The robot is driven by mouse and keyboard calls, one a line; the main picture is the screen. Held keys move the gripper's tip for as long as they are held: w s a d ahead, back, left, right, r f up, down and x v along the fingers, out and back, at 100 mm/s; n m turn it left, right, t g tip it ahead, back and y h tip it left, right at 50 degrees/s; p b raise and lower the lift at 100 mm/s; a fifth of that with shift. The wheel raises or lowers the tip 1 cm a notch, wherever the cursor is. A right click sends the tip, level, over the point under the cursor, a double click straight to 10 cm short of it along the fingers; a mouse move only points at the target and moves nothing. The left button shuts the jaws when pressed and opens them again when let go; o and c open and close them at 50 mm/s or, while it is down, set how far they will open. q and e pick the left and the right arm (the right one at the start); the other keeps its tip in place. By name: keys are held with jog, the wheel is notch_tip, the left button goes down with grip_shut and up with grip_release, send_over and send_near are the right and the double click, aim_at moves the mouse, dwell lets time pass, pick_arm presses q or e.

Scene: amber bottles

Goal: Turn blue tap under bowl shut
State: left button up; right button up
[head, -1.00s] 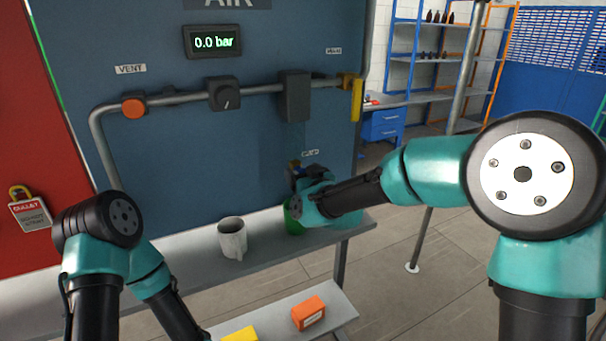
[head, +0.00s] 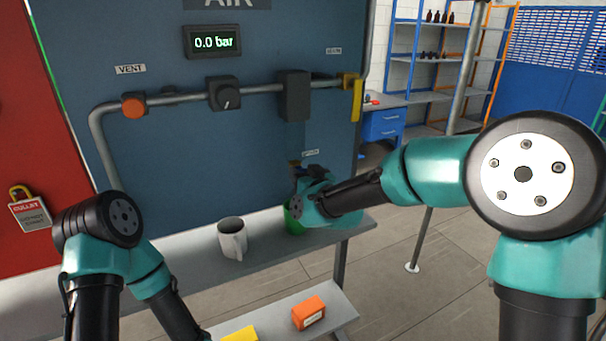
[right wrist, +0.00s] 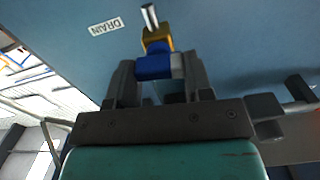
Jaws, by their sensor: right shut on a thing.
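The blue tap (right wrist: 153,67) sits between the fingertips of my right gripper (right wrist: 158,76) in the right wrist view. Its brass body (right wrist: 157,40) and a bright metal stub show just beyond the fingers, near the DRAIN label (right wrist: 106,26). My right gripper is shut on the tap. My left gripper is not in view.
A green container (head: 291,220) stands below the tap, partly behind my right wrist. A grey mug (head: 231,238) stands left of it on the shelf (head: 190,264). An orange box (head: 308,313) lies on a lower shelf. The gauge (head: 213,42) reads 0.0 bar.

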jog(key=shift+m, duration=0.9)
jog(key=o, duration=0.9)
jog(key=shift+d, duration=0.1)
jog(key=v, duration=1.7)
jog(key=shift+s+d, duration=0.1)
jog(key=shift+s, duration=0.05)
